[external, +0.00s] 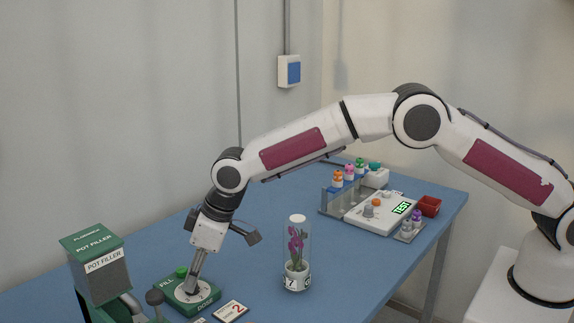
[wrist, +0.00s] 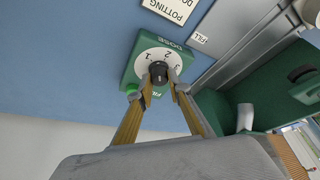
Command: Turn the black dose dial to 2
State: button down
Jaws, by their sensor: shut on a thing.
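The black dose dial (wrist: 158,72) sits on a white disc marked 1, 2 and 3, on a green box (wrist: 133,66). In the wrist view my gripper (wrist: 159,85) has one finger on each side of the dial and is shut on it. The dial's pointer is too small to read, so I cannot tell which number it faces. In the external view my gripper (external: 194,284) reaches down onto the green box (external: 172,300), and its fingers hide the dial. A card with a red 2 (external: 232,310) lies on the table beside the box.
A green pot filler (external: 96,262) stands left of the box, close to my gripper. A potted orchid in a clear tube (external: 297,250) stands to the right. A white tester (external: 382,212) and a vial rack (external: 337,199) are farther back. Blue table between is clear.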

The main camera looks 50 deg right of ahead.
jog(key=shift+s+a+m+t+h, duration=0.15)
jog(key=shift+m+h, duration=0.3)
jog(key=shift+m, duration=0.85)
jog(key=shift+w+m+t+h, duration=0.1)
jog(key=shift+m+t+h, duration=0.25)
jog(key=shift+m, duration=0.95)
jog(key=shift+m+h, duration=0.3)
jog(key=shift+m, duration=0.2)
jog(key=c, duration=1.9)
grip_release()
jog(key=v, duration=1.2)
